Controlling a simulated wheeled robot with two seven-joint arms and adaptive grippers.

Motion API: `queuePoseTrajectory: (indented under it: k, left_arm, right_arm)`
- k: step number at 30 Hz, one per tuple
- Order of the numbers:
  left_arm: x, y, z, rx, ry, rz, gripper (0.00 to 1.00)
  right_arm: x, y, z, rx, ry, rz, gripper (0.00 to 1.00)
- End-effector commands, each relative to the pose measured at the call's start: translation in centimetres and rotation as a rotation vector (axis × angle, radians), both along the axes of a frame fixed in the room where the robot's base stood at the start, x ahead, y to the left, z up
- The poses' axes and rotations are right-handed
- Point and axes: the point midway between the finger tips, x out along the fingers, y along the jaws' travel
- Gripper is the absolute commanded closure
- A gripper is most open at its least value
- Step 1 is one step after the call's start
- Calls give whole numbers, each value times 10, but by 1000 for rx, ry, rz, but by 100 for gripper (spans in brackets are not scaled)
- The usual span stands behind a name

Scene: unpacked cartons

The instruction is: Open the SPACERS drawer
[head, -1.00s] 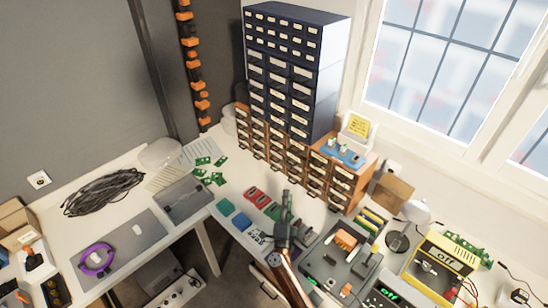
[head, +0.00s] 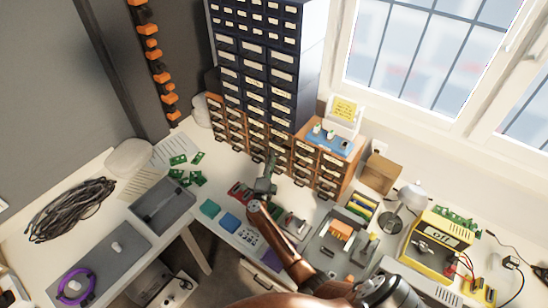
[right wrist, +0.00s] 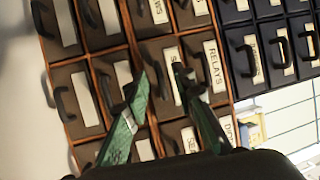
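A bank of wooden-framed small drawers with dark fronts (head: 232,128) stands at the back of the bench, below the dark cabinet. My right gripper (head: 265,160) is in front of these drawers. In the right wrist view the gripper (right wrist: 160,72) is open, its two green-tinted fingers apart and close to the drawer fronts. The RELAYS drawer label (right wrist: 214,66) reads clearly just right of the fingers. A label starting with S (right wrist: 190,139) is partly hidden between the fingers. I cannot read SPACERS on any label. My left gripper is not in view.
A tall dark drawer cabinet (head: 262,62) rises behind the wooden drawers. A blue mat (head: 334,142) with small items lies on the right wooden drawer block. Green boards (head: 180,160), a grey tray (head: 163,207) and coloured boxes lie on the bench. A lamp (head: 414,194) stands right.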

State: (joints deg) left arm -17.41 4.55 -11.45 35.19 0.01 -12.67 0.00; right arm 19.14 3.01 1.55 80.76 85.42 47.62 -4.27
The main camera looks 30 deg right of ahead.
Motion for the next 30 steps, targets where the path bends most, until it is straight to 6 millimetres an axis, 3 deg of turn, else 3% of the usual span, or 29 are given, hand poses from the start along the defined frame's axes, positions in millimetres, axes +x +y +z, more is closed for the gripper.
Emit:
queuePoseTrajectory:
  k: [11,22,30]
  left_arm:
    - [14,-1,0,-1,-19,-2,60]
    - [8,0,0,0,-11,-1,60]
    - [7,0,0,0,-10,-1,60]
  right_arm:
    - [5,-7,2,0,0,-1,76]
    - [4,-9,2,0,-1,-3,100]
    - [4,-9,2,-1,-1,-4,100]
